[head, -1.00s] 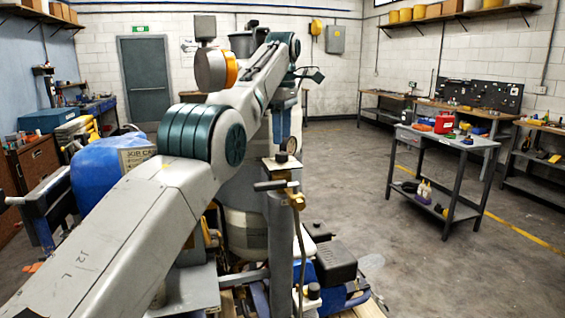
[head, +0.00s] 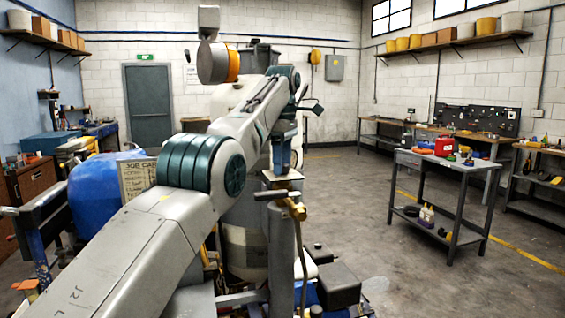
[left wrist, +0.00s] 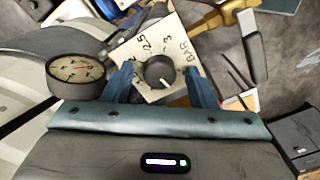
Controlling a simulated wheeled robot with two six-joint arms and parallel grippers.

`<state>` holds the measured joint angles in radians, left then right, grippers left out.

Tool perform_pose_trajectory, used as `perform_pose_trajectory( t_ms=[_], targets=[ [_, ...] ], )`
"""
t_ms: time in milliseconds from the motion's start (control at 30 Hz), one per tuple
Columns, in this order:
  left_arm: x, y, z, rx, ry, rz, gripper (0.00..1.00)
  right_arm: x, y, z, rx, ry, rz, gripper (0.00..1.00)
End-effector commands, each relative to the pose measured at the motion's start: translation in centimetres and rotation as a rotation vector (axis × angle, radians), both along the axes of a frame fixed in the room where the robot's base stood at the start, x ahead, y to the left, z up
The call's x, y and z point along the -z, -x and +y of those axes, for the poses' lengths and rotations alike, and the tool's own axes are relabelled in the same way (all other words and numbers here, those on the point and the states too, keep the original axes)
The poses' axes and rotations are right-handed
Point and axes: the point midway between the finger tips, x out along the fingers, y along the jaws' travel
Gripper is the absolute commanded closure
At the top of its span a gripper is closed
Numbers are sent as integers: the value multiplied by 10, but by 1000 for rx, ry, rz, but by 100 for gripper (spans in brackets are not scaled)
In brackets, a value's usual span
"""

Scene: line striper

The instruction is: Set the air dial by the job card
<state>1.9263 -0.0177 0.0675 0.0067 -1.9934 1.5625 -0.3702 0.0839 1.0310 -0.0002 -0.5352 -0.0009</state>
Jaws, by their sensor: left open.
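The air dial is a dark round knob (left wrist: 159,71) on a pale plate (left wrist: 181,33) marked 2.5, 3 and BAR in the left wrist view. A white pointer line on the knob points toward the lower right of that view. A round gauge (left wrist: 79,70) with a dark rim is to its left. My left gripper (left wrist: 161,80) is open, with one blue finger on each side of the knob; contact cannot be told. In the head view the left gripper (head: 282,160) is just above the plate (head: 281,176) and hides the knob. The job card (head: 137,181) is partly behind my arm; its small lines are unreadable.
A brass valve fitting (head: 293,209) is just below the dial plate. The floor between is mostly clear.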

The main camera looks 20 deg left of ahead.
Motion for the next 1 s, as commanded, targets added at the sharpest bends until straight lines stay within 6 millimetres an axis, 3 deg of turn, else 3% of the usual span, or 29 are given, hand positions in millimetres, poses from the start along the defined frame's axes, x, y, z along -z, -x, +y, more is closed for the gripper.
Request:
perform_pose_trajectory(
  t_ms=[133, 333, 667, 1000],
  targets=[
    [0, 0, 0, 0, 0, 0, 52, 0, 0, 0, 0, 0, 0, 100],
    [0, 0, 0, 0, 0, 0, 91, 0, 0, 0, 0, 0, -1, 100],
    [0, 0, 0, 32, 0, 0, 92, 0, 0, 0, 0, 0, -1, 100],
    [0, 0, 0, 243, 0, -1, 92, 0, 0, 0, 0, 0, -1, 100]
  ],
)
